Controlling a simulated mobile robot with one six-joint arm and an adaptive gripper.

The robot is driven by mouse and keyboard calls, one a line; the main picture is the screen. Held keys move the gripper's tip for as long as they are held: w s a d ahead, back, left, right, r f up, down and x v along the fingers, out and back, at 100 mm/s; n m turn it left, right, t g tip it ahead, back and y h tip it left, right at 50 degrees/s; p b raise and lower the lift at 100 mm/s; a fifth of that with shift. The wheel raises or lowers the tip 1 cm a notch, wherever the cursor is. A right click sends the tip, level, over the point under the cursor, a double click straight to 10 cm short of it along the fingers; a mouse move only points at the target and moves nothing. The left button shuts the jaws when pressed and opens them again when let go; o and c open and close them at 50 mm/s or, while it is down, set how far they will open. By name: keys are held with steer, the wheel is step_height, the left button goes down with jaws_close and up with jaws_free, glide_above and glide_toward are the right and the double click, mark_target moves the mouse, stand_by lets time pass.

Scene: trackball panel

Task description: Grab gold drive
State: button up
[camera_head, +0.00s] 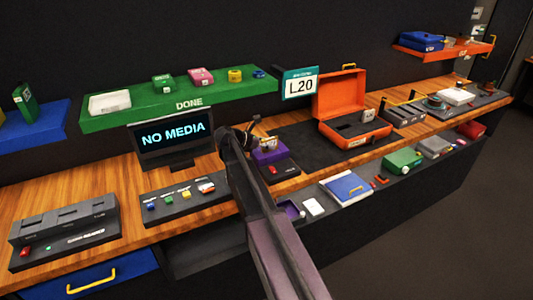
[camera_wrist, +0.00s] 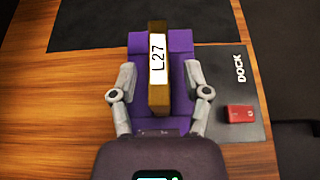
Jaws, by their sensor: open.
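The gold drive (camera_wrist: 158,92) stands upright in a purple dock cradle (camera_wrist: 181,50) in the wrist view, with a white label reading "L27" on its top. My gripper (camera_wrist: 160,82) is open, with one finger on each side of the gold drive and a gap visible on both sides. In the head view the purple dock (camera_head: 268,155) sits on the bench at the end of my arm, and the drive there is mostly hidden by my gripper.
A dark plate marked DOCK (camera_wrist: 235,100) carries a red block (camera_wrist: 240,113) right of the cradle. The head view shows a NO MEDIA screen (camera_head: 173,134), a green DONE shelf (camera_head: 180,98), an open orange case (camera_head: 345,95) and a row of small coloured items (camera_head: 180,196).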

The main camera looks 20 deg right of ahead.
steer(key=shift+d+f, duration=0.2)
steer(key=shift+d, duration=0.3)
jaws_close()
